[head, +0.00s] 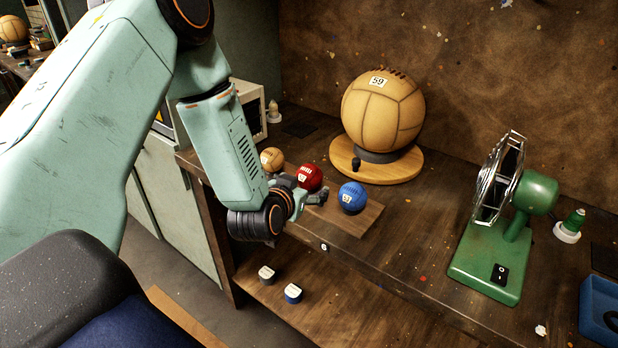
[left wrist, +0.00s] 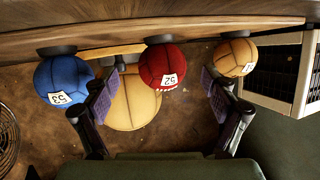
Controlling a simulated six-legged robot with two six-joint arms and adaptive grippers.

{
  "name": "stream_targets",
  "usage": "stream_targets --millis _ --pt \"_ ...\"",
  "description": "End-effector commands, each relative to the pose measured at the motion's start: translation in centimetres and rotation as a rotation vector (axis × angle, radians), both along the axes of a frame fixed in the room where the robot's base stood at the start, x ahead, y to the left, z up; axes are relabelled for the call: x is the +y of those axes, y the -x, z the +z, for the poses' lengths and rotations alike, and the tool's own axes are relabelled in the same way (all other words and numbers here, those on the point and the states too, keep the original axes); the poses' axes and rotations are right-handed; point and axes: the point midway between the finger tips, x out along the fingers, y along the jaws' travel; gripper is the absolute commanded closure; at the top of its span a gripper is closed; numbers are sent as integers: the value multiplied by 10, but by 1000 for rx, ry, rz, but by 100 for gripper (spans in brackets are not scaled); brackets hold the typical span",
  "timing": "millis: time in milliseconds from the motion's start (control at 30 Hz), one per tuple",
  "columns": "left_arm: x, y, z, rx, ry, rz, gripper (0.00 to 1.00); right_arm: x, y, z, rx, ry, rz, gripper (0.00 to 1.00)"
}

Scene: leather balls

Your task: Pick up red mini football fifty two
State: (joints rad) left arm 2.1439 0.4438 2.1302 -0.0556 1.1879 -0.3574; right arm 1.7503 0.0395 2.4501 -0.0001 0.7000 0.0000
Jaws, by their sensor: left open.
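The red mini football (head: 309,176) stands between a tan ball and a blue ball on a small wooden board on the bench. In the left wrist view, turned upside down, the red football (left wrist: 161,66) shows a white label reading 52. My left gripper (head: 303,189) is open just in front of it. In the left wrist view, the fingers of my left gripper (left wrist: 158,93) stand apart, with the red ball between and beyond them. No contact shows. My right gripper is not in view.
The blue ball (head: 352,196), labelled 53, and the tan ball (head: 272,159) stand close on either side. A large ball (head: 383,112) labelled 59 sits behind on a round wooden base. A green fan (head: 503,235) stands at right. A lower shelf holds two small round items.

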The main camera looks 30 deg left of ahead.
Motion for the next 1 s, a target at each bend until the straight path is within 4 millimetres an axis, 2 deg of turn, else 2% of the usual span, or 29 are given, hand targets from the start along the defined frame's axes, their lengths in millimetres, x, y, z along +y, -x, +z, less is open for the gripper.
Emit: stream_targets --millis 400,733,1000 --pt "16 -47 -13 1 -2 -4 15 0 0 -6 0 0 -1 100" --pt "16 -52 -14 1 1 -5 15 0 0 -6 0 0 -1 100" --pt "16 -51 -14 1 1 -5 37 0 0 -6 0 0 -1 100"
